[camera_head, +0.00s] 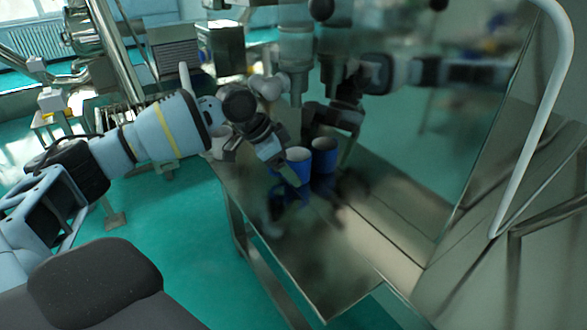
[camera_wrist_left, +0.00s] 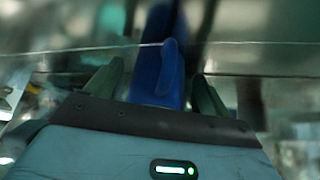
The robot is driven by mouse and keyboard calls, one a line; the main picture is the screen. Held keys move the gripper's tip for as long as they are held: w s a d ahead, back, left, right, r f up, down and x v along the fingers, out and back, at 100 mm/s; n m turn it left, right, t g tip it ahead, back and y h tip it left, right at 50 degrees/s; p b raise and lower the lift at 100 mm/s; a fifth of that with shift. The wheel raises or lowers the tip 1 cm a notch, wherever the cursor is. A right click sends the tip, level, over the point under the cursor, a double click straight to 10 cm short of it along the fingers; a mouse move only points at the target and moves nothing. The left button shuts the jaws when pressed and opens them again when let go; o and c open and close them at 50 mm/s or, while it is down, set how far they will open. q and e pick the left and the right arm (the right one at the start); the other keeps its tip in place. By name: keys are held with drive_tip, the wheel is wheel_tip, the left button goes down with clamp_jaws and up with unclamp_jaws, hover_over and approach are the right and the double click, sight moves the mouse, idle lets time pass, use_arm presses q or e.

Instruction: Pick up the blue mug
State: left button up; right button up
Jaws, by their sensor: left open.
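A blue mug (camera_head: 298,168) with a pale top stands upright on a shiny metal table (camera_head: 290,240) in the head view. My left gripper (camera_head: 270,150) is right beside it, reaching in from the left. In the left wrist view the blue mug (camera_wrist_left: 152,80) lies between the two open fingers, its handle towards the camera. I cannot tell whether the fingers touch it. The lower part of the mug is hidden there by the gripper body. My right gripper is not in view.
A mirror-like panel (camera_head: 440,150) rises behind the table. A second blue mug shape (camera_head: 324,157) beside the mug seems to be its reflection. A white curved rail (camera_head: 545,115) stands at right. The near table top is clear.

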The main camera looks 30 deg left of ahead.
use_arm(q)
drive_tip(key=shift+d+f, duration=0.1)
drive_tip(key=shift+f, duration=0.05)
drive_tip(key=c, duration=1.1)
drive_tip(key=shift+c, duration=0.3)
